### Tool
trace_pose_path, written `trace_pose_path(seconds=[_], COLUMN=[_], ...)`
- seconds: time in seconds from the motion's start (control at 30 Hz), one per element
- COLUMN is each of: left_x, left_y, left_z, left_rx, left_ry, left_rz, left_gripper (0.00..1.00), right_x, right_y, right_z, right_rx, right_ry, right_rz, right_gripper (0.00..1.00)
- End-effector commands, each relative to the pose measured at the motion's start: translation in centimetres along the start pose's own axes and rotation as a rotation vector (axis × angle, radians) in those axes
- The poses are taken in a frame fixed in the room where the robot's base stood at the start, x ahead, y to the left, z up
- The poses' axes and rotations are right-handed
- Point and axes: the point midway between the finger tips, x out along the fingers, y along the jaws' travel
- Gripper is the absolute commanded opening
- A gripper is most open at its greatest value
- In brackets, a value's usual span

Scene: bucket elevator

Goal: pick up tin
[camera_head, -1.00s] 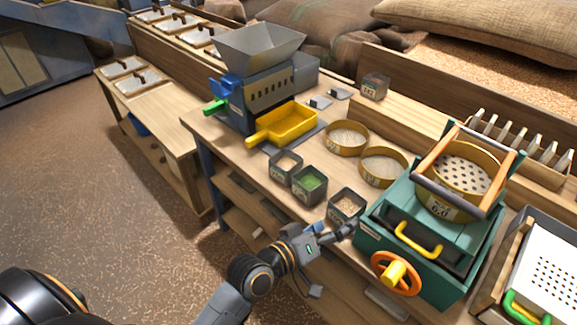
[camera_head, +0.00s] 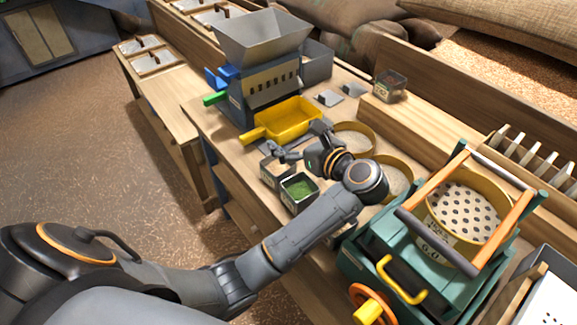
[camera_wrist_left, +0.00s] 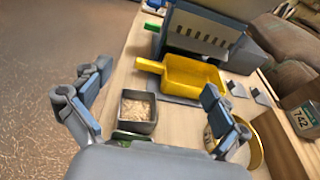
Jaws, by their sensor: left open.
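Small square grey tins stand on the workbench. The tin with pale grain (camera_head: 276,168) is near the front edge, partly hidden by my left gripper (camera_head: 300,142). In the left wrist view this tin (camera_wrist_left: 137,112) sits between the two spread fingers (camera_wrist_left: 150,110), apart from both. A tin with green contents (camera_head: 298,190) stands next to it, its edge just showing at the bottom of the left wrist view. Another small tin (camera_head: 389,85) stands at the back, labelled 742 in the left wrist view (camera_wrist_left: 303,118). My left gripper is open and empty. My right gripper is not in view.
A yellow tray (camera_head: 288,120) sits under the grey-hoppered mill (camera_head: 262,85) just behind. Round sieves (camera_head: 356,139) stand to the right, partly behind my arm. A green sieving machine (camera_head: 395,245) stands at the right front. The floor at left is clear.

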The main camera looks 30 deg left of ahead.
Motion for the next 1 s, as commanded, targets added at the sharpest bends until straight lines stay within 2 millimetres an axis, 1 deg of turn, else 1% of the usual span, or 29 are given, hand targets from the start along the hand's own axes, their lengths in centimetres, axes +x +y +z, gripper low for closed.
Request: trace_pose_path(seconds=[0.1, 0.23, 0.37, 0.5, 0.67, 0.73, 0.87, 0.97, 1.0], left_x=[-0.6, -0.9, -0.5, 0.2, 0.8, 1.5, 2.2, 3.3, 4.0], left_y=[0.6, 1.0, 1.1, 1.1, 1.1, 1.1, 1.2, 1.4, 1.4], left_z=[-1.6, -2.8, -4.8, -7.6, -10.2, -10.3, -10.5, -10.5, -10.5], left_rx=[-0.032, -0.04, -0.036, -0.035, -0.038, -0.041, -0.041, -0.04, -0.039], left_ry=[0.107, 0.158, 0.162, 0.161, 0.16, 0.159, 0.16, 0.158, 0.156], left_rz=[0.07, 0.108, 0.116, 0.116, 0.113, 0.114, 0.113, 0.114, 0.114], left_gripper=[0.98, 0.98, 0.98, 0.98, 0.98, 0.98, 0.98, 0.98, 0.98], right_x=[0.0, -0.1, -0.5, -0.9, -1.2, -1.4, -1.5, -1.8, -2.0], right_y=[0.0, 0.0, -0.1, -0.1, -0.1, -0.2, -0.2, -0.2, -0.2], right_z=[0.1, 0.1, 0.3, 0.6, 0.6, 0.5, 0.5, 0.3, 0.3], right_rx=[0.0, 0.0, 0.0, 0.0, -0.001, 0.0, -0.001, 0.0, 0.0], right_ry=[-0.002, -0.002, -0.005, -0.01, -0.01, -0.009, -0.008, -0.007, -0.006], right_rz=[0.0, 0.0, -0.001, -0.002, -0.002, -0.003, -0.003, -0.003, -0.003], right_gripper=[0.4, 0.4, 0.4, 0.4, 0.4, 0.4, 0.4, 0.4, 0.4])
